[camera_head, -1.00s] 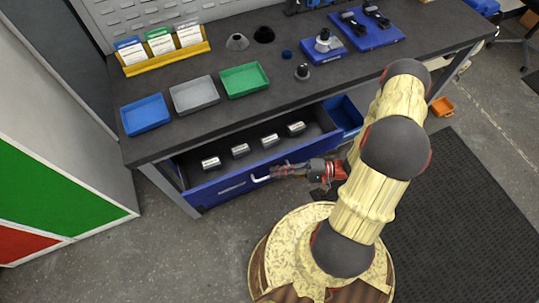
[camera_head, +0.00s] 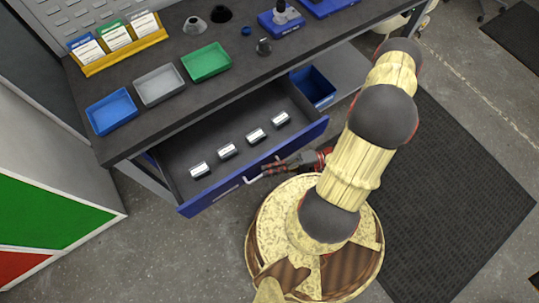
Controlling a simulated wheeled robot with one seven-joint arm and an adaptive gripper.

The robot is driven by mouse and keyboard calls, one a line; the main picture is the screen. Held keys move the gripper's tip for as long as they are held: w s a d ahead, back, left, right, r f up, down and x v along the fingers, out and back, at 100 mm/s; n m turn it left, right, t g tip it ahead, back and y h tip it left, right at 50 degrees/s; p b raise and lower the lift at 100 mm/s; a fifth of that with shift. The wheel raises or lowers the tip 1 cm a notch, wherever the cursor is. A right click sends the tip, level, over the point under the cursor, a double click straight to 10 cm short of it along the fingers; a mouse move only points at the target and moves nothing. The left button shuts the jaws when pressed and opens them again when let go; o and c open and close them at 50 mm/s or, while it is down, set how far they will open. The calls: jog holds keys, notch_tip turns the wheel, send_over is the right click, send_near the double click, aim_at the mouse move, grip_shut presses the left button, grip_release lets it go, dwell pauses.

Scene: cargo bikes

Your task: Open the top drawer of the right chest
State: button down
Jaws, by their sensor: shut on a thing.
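A blue-fronted drawer (camera_head: 300,141) under the dark workbench stands pulled out toward me. Its grey interior holds several small metal cylinders (camera_head: 226,151) in a row. A pale bar handle (camera_head: 254,180) runs along the drawer front. My gripper (camera_head: 268,170) is at the right part of this handle and is shut on it. The exact finger contact is small and hard to make out. Only this one chest shows under the bench; the lower part of it is hidden by the drawer.
On the bench top (camera_head: 240,88) are blue (camera_head: 111,111), grey (camera_head: 159,85) and green (camera_head: 206,62) trays and a yellow card holder (camera_head: 122,55). A blue bin (camera_head: 313,87) sits right of the drawer. A green-and-red panel stands at left. A dark mat (camera_head: 450,170) covers the floor at right.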

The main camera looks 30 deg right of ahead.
jog(key=c, duration=2.2)
grip_release()
jog(key=v, duration=1.2)
jog(key=shift+f, duration=0.1)
